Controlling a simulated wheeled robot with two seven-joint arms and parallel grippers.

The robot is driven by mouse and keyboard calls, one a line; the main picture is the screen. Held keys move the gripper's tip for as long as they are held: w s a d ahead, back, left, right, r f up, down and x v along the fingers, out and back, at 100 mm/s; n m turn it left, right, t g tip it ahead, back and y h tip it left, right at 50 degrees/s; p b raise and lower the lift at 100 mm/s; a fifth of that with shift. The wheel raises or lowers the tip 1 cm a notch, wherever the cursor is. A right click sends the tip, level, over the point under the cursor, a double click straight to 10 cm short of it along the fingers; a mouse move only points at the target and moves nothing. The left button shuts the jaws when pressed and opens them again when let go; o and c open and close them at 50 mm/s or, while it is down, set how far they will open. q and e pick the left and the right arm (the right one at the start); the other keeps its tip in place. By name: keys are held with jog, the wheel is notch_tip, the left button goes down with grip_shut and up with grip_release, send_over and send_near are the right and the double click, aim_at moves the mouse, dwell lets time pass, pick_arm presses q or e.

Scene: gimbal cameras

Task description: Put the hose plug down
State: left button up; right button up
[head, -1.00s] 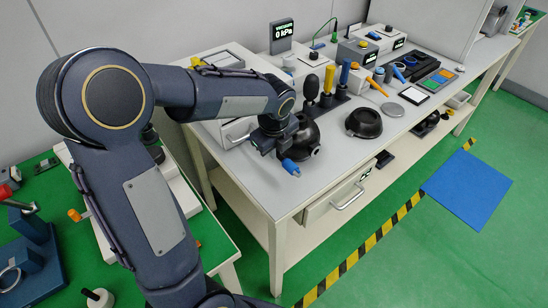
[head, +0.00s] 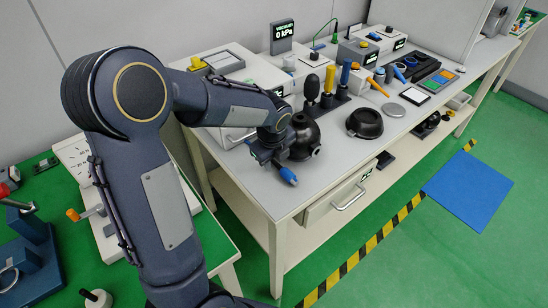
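The hose plug (head: 289,177) is a small blue piece with a dark end. It is at the front left of the grey bench top (head: 325,165). My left gripper (head: 274,163) reaches in from the left and is shut on the plug, whose blue end sticks out toward the lower right. The fingers are small and dark here, and I cannot tell whether the plug touches the bench top. A black dome-shaped part (head: 306,136) with a side port stands just behind and to the right of the gripper, partly hidden by my arm. My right gripper is not in view.
A black bowl-like part (head: 365,123) stands further right. A rack with black, yellow and blue handles (head: 328,100) is behind. A vacuum display (head: 282,36) reads 0 kPa. The bench top between the plug and the black bowl is clear.

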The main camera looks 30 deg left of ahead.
pick_arm(q)
jog(key=shift+r, duration=0.1)
jog(key=shift+r, duration=0.3)
jog(key=p+v, duration=0.2)
jog(key=v, duration=0.9)
jog(key=s+d+n+t+h, duration=0.1)
jog(key=s+d+n+h, duration=0.1)
jog(key=s+n, duration=0.8)
jog(key=s+d+f+n+t+h, duration=0.1)
jog(key=s+d+n+h, duration=0.2)
jog(key=s+n, duration=0.7)
jog(key=d+n, duration=0.1)
jog(key=n, duration=0.3)
jog(key=shift+s+d+f+t, duration=0.2)
jog(key=shift+s+t, duration=0.1)
jog(key=shift+t, duration=0.1)
